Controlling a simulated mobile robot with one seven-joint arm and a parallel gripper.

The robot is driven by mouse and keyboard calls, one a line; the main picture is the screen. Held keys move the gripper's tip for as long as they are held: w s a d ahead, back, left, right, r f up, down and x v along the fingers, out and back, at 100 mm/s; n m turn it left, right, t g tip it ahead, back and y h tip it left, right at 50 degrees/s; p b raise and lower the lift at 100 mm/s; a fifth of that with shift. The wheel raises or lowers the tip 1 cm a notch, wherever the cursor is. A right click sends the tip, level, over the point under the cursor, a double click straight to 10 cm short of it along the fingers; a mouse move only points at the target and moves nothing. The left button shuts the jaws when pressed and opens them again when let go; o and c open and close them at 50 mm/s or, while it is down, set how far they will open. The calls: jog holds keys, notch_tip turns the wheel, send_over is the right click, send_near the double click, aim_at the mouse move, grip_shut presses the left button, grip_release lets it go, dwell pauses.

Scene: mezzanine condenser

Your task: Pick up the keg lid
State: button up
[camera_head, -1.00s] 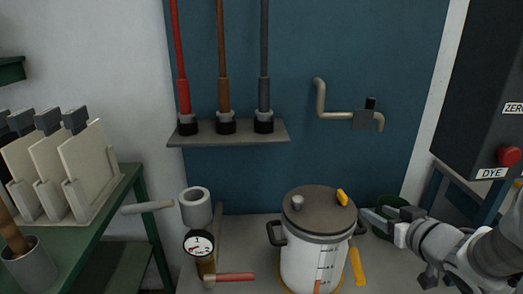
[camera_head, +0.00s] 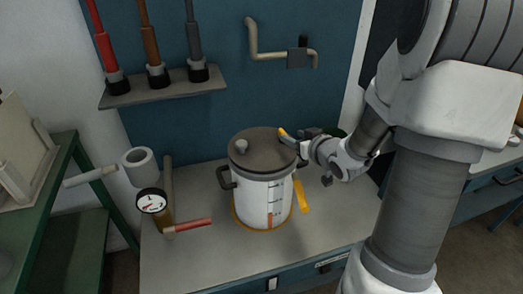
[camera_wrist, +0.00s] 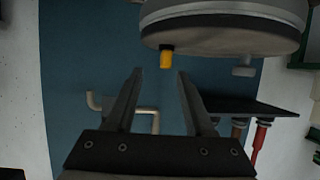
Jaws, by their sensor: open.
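The keg lid (camera_head: 262,150) is a dark grey disc with a pale knob (camera_head: 241,146) and a small yellow tab (camera_head: 283,133) at its far right rim. It sits on the white keg (camera_head: 258,198), which has side handles and level marks. My gripper (camera_head: 298,140) is at the lid's right edge, close to the yellow tab; contact cannot be told. In the wrist view the scene is upside down. There my gripper (camera_wrist: 159,75) is open and empty, with the yellow tab (camera_wrist: 166,58) just beyond the fingertips and the lid (camera_wrist: 220,42) above.
A shelf (camera_head: 165,88) and a pipe (camera_head: 268,55) are on the wall behind. The counter front is clear.

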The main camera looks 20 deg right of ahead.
aim_at(284, 133)
jog(key=shift+a+b+x, duration=0.2)
jog(key=shift+b+x, duration=0.25)
jog(key=shift+x, duration=1.05)
jog(key=shift+a+b+x, duration=0.15)
jog(key=shift+b+x, duration=0.25)
jog(key=shift+x, duration=1.1)
jog(key=shift+r, duration=0.1)
grip_shut()
